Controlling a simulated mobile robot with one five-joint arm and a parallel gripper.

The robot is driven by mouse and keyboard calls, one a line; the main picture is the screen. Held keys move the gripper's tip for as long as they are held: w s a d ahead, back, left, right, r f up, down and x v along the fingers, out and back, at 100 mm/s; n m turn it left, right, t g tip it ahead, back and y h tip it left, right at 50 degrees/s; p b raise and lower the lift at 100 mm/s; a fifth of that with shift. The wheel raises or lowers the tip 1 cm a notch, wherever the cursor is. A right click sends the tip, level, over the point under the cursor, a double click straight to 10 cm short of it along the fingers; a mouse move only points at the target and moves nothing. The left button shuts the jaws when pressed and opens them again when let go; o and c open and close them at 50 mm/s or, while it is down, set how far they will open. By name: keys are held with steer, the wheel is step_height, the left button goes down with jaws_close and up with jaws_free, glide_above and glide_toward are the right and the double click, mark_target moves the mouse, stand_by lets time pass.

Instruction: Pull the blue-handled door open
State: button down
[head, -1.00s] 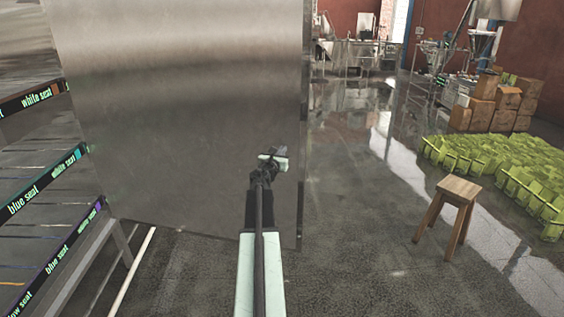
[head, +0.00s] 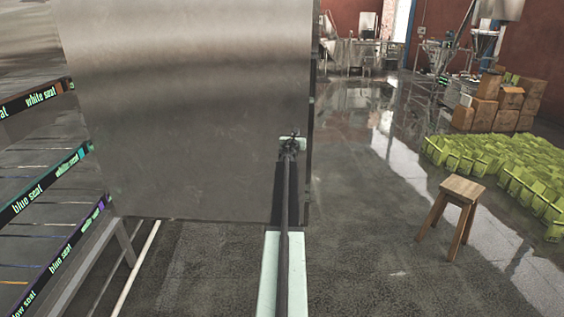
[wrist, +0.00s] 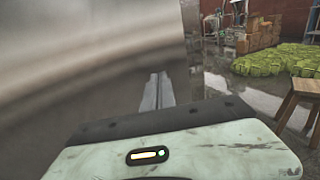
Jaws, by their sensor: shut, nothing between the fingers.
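A large plain brushed-metal panel (head: 185,110), which looks like the door, fills the left and middle of the head view. It also fills the left of the wrist view (wrist: 80,60). No blue handle shows on the face I see. My gripper (head: 292,136) is in front of the panel, near its right edge, seen from behind and small. In the wrist view its fingers (wrist: 158,90) are together and empty, pointing forward just left of the panel's right edge. I cannot tell whether they touch the panel.
A rack with labelled rails (head: 50,190) stands close on the left. A wooden stool (head: 462,190) stands on the right, before green seats (head: 490,165) and cardboard boxes (head: 485,100). The floor (head: 370,240) right of the panel is clear up to the stool.

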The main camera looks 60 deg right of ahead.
steer(key=shift+w, duration=0.1)
steer(key=s+v, duration=0.2)
steer(key=v, duration=1.2)
steer(key=shift+d, duration=0.35)
steer(key=shift+s, duration=0.1)
